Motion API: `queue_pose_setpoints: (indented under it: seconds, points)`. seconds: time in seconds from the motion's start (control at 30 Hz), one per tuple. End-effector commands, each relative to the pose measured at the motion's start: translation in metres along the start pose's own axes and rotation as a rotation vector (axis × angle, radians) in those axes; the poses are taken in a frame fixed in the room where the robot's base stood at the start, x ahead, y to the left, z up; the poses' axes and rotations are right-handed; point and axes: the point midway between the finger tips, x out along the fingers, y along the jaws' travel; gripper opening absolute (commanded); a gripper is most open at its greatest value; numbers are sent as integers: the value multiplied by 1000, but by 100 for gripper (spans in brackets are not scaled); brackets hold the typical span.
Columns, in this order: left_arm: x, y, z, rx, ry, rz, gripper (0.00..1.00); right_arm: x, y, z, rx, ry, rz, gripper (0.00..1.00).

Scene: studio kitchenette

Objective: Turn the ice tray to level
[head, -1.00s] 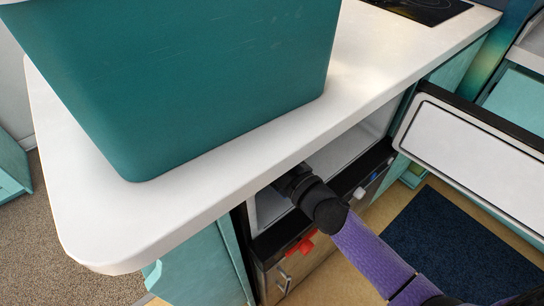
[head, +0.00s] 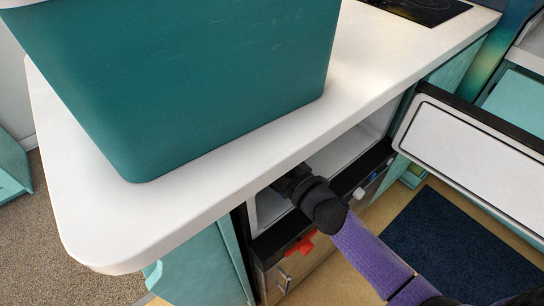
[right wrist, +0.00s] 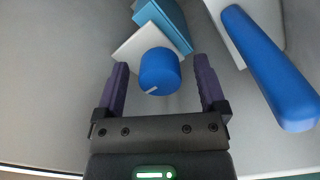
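My right gripper (right wrist: 160,78) is inside the open compartment under the counter, its two purple fingers spread apart. A round blue knob (right wrist: 160,72) with a white mark pointing down and left sits between the fingertips in the right wrist view, with a gap on both sides. Behind it are a white plate (right wrist: 128,50) and a teal-blue block-like part (right wrist: 168,22), both tilted; this looks like the ice tray with its knob, though most of it is hidden. In the head view, my right wrist hides the gripper and tray. My left gripper is not in view.
A blue bar-shaped handle on a white base (right wrist: 268,65) is close to the right finger. The compartment (head: 365,140) lies below the white counter (head: 200,195). Its open door (head: 480,155) stands at the right. A large green bin (head: 190,80) is on the counter.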

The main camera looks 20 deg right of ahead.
Motion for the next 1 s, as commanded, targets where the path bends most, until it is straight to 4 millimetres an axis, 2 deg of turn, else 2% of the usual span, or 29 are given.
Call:
queue_pose_setpoints:
  seconds: [0.27,0.37,0.6,0.7,0.83,1.0]
  points:
    - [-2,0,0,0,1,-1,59,-4,0,0,2,-1,0,90]
    - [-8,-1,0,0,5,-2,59,-18,2,-1,3,-1,0,90]
    - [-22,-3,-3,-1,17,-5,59,-72,2,-1,3,-3,-1,90]
    - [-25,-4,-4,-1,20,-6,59,-87,1,-1,2,-1,0,90]
    - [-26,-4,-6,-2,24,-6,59,-98,1,0,2,-1,0,90]
    - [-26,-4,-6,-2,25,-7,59,-100,0,0,1,0,0,90]
